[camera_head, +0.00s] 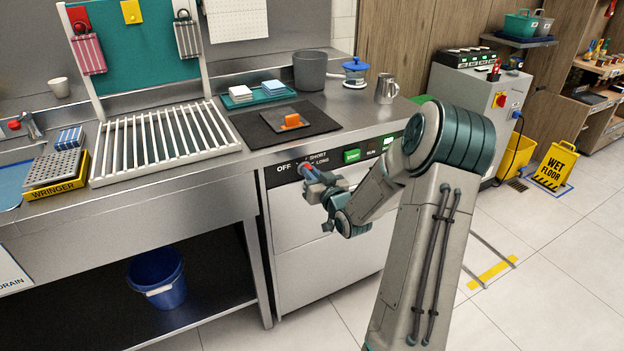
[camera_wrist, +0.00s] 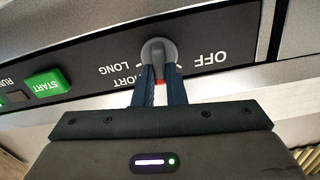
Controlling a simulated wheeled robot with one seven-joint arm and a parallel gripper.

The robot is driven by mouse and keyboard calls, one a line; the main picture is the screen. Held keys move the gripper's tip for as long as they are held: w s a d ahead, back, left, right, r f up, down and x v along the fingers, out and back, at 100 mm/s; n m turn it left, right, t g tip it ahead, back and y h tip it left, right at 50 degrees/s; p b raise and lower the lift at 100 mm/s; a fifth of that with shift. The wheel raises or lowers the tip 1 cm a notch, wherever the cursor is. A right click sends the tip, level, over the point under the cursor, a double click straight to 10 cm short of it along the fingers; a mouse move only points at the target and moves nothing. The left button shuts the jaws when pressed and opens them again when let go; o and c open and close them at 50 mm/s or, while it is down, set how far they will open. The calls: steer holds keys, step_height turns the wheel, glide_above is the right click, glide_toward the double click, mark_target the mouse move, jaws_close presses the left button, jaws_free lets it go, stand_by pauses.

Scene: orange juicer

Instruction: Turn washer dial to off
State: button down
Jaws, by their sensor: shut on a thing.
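The washer dial (camera_wrist: 159,52) is a round grey knob with a dark raised grip, on the black panel of the washer (camera_head: 335,225). My gripper (camera_wrist: 160,73) is shut on the dial, with one finger on each side of its grip. In the wrist view the panel's lettering appears upside down: OFF is right of the dial, LONG left and SHORT lower left. A red mark shows between my fingers, below the knob, between the OFF and SHORT sides. In the head view my gripper (camera_head: 309,174) is at the panel and mostly hides the dial.
A green START button (camera_wrist: 47,84) sits on the same panel. The steel counter above holds a dark mat (camera_head: 262,131) and a slatted rack (camera_head: 165,143). A blue bucket (camera_head: 160,278) stands on the lower shelf at left. Floor in front of the washer is clear.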

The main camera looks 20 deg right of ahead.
steer(key=n+b, duration=0.3)
steer(key=b, duration=0.2)
steer(key=n+b, duration=0.3)
steer(key=b, duration=0.2)
steer(key=n+b, duration=0.4)
steer(key=b, duration=0.1)
steer(key=shift+a+f, duration=0.25)
steer(key=shift+a, duration=0.1)
steer(key=shift+n+b, duration=0.35)
steer(key=shift+n, duration=0.05)
steer(key=shift+r, duration=0.1)
steer(key=c, duration=1.5)
jaws_free()
steer(key=s, duration=0.4)
steer(key=s+p, duration=0.1)
steer(key=s, duration=0.4)
steer(key=s+p, duration=0.1)
steer(key=s, duration=0.4)
steer(key=shift+d, duration=0.25)
